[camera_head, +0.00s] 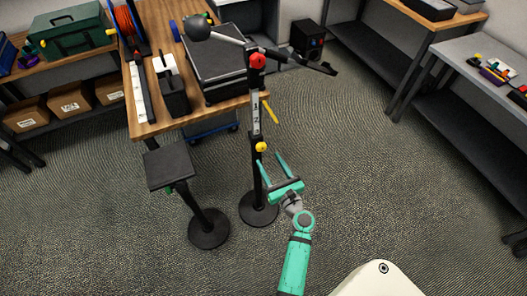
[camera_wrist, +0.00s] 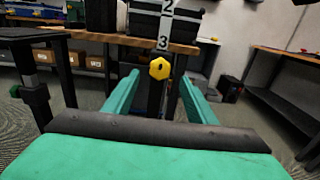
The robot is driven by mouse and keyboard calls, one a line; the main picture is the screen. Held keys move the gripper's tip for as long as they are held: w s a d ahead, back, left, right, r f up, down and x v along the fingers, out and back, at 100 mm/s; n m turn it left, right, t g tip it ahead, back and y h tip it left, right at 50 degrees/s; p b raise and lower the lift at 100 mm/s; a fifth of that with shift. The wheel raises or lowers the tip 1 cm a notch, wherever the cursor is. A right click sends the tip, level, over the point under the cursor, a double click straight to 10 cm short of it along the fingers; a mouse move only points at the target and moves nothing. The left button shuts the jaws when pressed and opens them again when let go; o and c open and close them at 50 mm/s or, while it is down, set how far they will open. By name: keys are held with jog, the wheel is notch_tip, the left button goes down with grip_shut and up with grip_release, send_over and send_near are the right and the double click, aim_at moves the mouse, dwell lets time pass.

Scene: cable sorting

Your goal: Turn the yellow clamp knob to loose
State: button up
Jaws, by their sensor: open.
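The yellow clamp knob (camera_head: 261,147) sits on a black upright stand below a white numbered scale (camera_head: 256,115). In the wrist view the yellow knob (camera_wrist: 160,68) shows between and beyond my fingertips, just under the number 3. My gripper (camera_head: 269,159) is teal, with its two fingers spread, pointing at the stand from the near side. In the wrist view my gripper (camera_wrist: 161,80) is open and empty, with the knob roughly centred. I cannot tell the exact gap between the fingertips and the knob. A red knob (camera_head: 258,61) is higher on the same stand.
A small black-topped stand (camera_head: 168,166) is left of the clamp stand. The wooden workbench (camera_head: 150,125) behind holds a black case (camera_head: 215,60). A boom arm (camera_head: 325,68) extends from the stand's top. Open carpet (camera_head: 370,170) lies to the right.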

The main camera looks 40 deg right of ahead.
aim_at(262, 150)
jog(key=shift+x, duration=3.1)
jog(key=c, duration=1.1)
